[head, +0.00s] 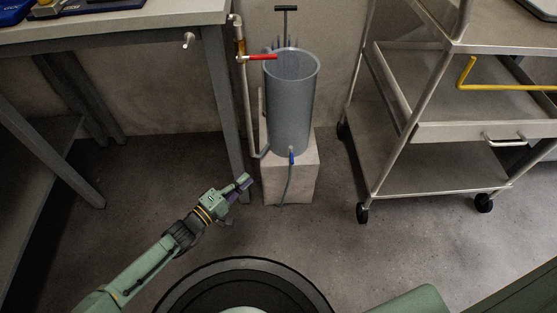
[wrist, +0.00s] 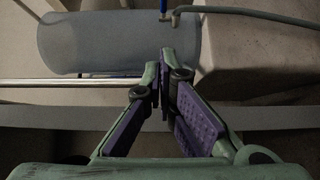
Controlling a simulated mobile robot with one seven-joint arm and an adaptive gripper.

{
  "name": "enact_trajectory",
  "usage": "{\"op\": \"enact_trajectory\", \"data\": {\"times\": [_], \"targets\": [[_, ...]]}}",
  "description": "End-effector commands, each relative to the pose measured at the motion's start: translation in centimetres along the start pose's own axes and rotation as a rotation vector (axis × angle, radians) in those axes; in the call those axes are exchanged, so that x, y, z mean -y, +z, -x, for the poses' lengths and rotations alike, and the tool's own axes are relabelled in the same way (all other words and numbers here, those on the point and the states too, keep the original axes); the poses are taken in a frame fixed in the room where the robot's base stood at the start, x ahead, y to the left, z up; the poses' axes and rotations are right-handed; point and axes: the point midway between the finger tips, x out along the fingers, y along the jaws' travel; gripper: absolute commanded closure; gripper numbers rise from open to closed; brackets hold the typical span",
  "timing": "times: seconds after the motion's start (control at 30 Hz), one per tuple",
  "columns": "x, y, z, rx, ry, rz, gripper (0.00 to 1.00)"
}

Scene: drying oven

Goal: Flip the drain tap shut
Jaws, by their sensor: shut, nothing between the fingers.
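The drain tap (head: 291,157) has a small blue handle that hangs down at the foot of a clear grey cylinder (head: 290,105). A thin grey hose (head: 286,185) runs down from it. In the wrist view my fingertips (wrist: 166,58) meet in front of the cylinder, apart from the tap.
The cylinder stands on a pale block (head: 305,182). A pipe (head: 245,100) with a red-handled valve (head: 262,57) rises at its left, near a bench leg (head: 226,110). A wheeled steel cart (head: 440,185) stands at right. Floor in front of the block is clear.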

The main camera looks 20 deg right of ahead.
Motion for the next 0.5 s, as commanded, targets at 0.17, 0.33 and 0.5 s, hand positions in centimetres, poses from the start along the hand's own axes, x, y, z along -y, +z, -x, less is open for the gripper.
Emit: {"op": "enact_trajectory", "data": {"times": [0.17,0.33,0.5], "targets": [[0.0,0.1,-0.8,0.001,0.002,0.000,1.00],[0.0,0.1,-3.5,0.002,0.003,0.001,1.00],[0.0,0.2,-7.3,0.003,0.003,0.001,1.00]]}}
